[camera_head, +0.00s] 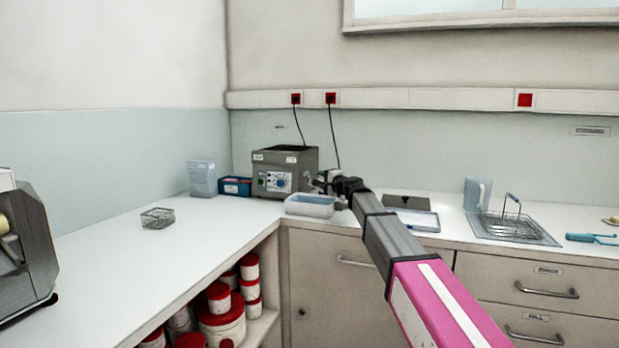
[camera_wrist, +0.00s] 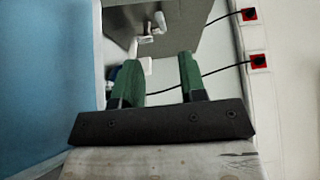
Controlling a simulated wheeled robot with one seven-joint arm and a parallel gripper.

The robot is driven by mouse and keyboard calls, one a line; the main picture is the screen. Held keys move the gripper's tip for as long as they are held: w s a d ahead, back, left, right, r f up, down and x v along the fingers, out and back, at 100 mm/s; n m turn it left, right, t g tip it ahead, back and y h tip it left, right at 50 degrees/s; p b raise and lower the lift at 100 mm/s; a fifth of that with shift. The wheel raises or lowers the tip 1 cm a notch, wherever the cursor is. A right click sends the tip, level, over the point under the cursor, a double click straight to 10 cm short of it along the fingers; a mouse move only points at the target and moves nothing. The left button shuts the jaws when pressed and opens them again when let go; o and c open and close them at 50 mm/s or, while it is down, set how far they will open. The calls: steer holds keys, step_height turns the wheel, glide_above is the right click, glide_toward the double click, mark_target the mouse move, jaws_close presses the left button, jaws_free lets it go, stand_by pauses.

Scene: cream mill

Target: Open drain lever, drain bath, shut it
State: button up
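The bath (camera_head: 268,160) is a grey box with an open top and a front control panel, at the back corner of the counter. In the wrist view its grey side (camera_wrist: 190,22) fills the upper middle. A small pale fitting that looks like the drain lever (camera_wrist: 159,21) stands out from that side. A pale catch tub (camera_head: 310,211) with blue inside stands in front of the bath's right side. My gripper (camera_head: 318,184) is beside the bath's right side, above the tub. In the wrist view its green fingers (camera_wrist: 161,78) are apart, with nothing gripped, short of the fitting.
A wire basket (camera_head: 158,217) stands on the left counter. A clear container (camera_head: 202,178) and blue box (camera_head: 235,186) stand left of the bath. Black cables run from red sockets (camera_head: 330,98) behind my gripper. A jug (camera_head: 478,194) and sink rack (camera_head: 513,228) are at right.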

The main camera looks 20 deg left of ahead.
mark_target(306, 174)
steer(key=x, duration=1)
steer(key=shift+w+a, duration=0.1)
jaws_close()
